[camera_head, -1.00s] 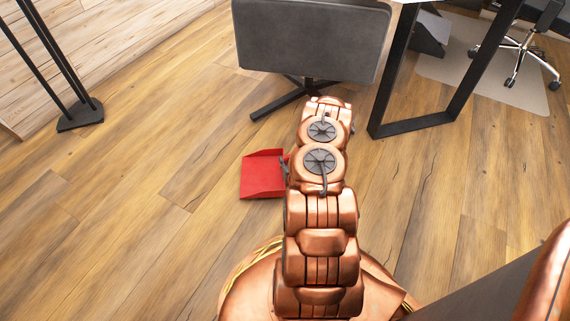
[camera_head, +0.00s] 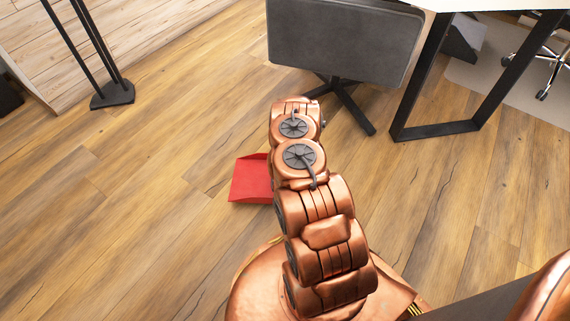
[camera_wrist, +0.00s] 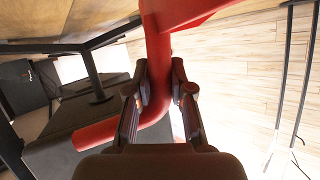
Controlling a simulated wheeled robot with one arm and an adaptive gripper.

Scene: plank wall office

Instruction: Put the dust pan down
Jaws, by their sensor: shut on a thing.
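The red dust pan (camera_head: 250,180) shows left of my arm in the head view, over the wooden floor. Its handle side is hidden behind my arm there. In the wrist view the dust pan's red handle (camera_wrist: 157,75) runs down between the two dark fingers of my gripper (camera_wrist: 159,92). My gripper is shut on this handle. A bent red end reaches out to the left below the fingers, and part of the pan body shows at the top. I cannot tell from these frames whether the pan touches the floor.
A grey chair (camera_head: 340,42) stands beyond my arm. A desk with a black frame leg (camera_head: 440,131) is to its right. A black stand base (camera_head: 112,95) is at the upper left by the plank wall. The wooden floor (camera_head: 110,220) on the left is clear.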

